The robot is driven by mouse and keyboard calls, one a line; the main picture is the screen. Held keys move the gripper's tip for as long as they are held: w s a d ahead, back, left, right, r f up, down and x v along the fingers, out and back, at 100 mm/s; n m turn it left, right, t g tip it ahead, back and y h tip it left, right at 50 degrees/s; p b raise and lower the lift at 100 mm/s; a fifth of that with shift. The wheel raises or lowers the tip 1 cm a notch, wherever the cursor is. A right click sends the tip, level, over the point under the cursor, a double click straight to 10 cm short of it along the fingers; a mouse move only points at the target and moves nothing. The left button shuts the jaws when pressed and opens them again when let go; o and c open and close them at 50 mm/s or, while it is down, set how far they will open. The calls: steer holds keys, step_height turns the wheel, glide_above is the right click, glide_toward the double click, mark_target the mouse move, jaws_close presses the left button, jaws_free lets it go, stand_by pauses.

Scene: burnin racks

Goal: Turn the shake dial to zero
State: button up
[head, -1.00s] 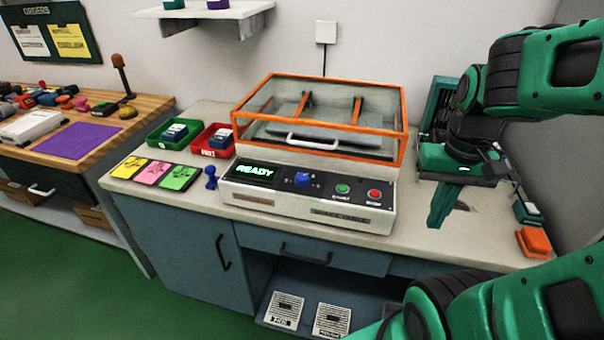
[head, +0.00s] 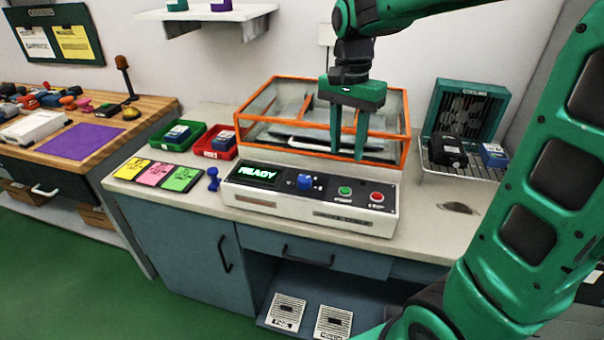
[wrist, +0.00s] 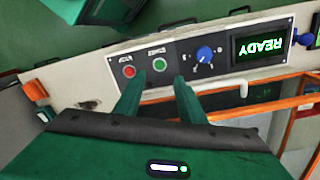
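The shake dial is a blue knob (head: 304,182) on the dark front panel of the white shaker machine (head: 262,207). It also shows in the wrist view as a blue knob (wrist: 205,54) with a white pointer mark; the scale marks around it are too small to read. A green and a red button sit beside it, and the screen (head: 257,174) reads READY. My gripper (head: 347,156) is open and empty, pointing down in front of the clear orange-framed lid, above and right of the dial. In the wrist view my fingertips (wrist: 155,82) are apart and not touching the dial.
The orange-framed lid (head: 405,118) with a white handle rises behind the panel. A green bin (head: 160,140) and a red bin (head: 205,152) stand at left. A cooling rack (head: 440,178) holds a black and a blue item at right. A blue peg-like object (head: 213,180) stands left of the panel.

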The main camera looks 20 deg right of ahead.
steer(key=m, duration=0.2)
glide_above(304, 178)
step_height(304, 178, down, 11)
steer(key=shift+r, duration=0.15)
steer(key=c, duration=0.8)
